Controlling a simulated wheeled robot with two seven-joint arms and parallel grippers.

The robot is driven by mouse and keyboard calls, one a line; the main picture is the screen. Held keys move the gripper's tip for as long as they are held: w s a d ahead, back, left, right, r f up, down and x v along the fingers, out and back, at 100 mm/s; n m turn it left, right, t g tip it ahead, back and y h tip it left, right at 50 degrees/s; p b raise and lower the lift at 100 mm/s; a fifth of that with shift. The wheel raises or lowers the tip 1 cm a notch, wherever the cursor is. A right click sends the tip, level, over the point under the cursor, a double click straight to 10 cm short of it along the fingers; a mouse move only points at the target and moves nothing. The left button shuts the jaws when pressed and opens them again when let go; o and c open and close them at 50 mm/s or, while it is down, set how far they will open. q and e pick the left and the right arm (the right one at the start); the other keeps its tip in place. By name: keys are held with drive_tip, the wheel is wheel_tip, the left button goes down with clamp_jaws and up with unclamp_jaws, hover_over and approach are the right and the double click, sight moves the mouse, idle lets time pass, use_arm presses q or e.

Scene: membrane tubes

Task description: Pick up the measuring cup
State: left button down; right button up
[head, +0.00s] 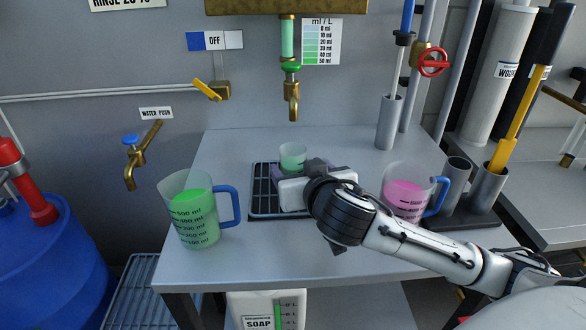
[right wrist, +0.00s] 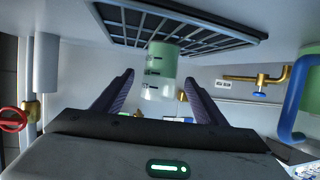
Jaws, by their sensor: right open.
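A small clear measuring cup (head: 292,157) with pale green liquid stands on the dark drain grid (head: 257,212) in the middle of the bench. My right gripper (head: 296,170) is open at the near side of this cup, and its hand hides the lower part of the cup in the head view. In the right wrist view the measuring cup (right wrist: 161,66) sits centred between the spread purple fingertips (right wrist: 159,78), with a visible gap on each side. The cup looks upright and not gripped. My left gripper is not in view.
A jug of green liquid (head: 194,215) with a blue handle stands left of the grid. A jug of pink liquid (head: 405,194) stands to the right, behind my right arm. A brass tap (head: 293,95) hangs above and behind the cup. A tube holder (head: 463,214) is at the right edge.

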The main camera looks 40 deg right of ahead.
sight(296, 167)
drive_tip(key=x, duration=0.4)
drive_tip(key=shift+w, duration=0.15)
drive_tip(key=c, duration=1.2)
drive_tip(key=shift+c, duration=0.5)
drive_tip(key=shift+r, duration=0.2)
